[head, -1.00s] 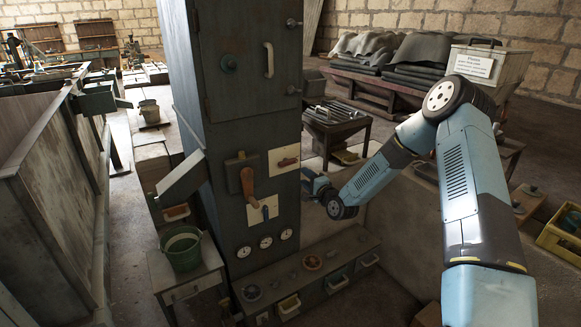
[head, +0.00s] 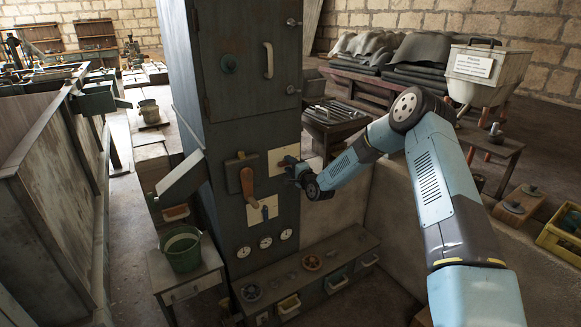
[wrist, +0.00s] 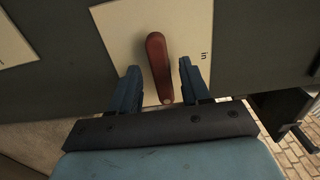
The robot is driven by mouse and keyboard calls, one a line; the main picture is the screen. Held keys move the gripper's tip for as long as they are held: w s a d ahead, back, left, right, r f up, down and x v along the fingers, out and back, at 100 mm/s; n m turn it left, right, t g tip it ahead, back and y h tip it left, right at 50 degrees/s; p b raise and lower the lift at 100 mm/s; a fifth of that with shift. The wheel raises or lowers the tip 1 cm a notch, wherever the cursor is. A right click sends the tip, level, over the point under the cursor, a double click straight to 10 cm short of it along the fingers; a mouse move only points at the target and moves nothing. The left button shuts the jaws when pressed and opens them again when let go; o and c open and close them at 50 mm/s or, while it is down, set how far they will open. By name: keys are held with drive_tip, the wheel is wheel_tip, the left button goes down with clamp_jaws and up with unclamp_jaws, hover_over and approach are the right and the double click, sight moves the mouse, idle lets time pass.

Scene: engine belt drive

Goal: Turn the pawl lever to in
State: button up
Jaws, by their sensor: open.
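The pawl lever (wrist: 157,60) is a red-brown handle on a cream plate (wrist: 120,35) in the wrist view. Its free end points down toward my palm. The word "in" stands on the plate to the right of the lever. My gripper (wrist: 159,68) is open, with one blue finger on each side of the lever and visible gaps between. In the head view, my gripper (head: 290,168) is at the cream plate (head: 277,153) on the dark cabinet and largely covers the lever there.
A larger lever with an orange-brown handle (head: 248,188) is left of my gripper on the cabinet (head: 240,130). A pale plate (head: 254,214) and several round gauges (head: 265,243) lie below. A low shelf with drawers (head: 345,250) stands underneath. A green bucket (head: 181,250) is at left.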

drive_tip(key=shift+c, duration=0.3)
clamp_jaws()
drive_tip(key=shift+f+n, duration=0.1)
drive_tip(key=shift+n, duration=0.3)
drive_tip(key=n, duration=1.6)
drive_tip(key=shift+d+f+n, duration=0.25)
drive_tip(key=shift+f+n, duration=0.1)
drive_tip(key=shift+n, duration=0.35)
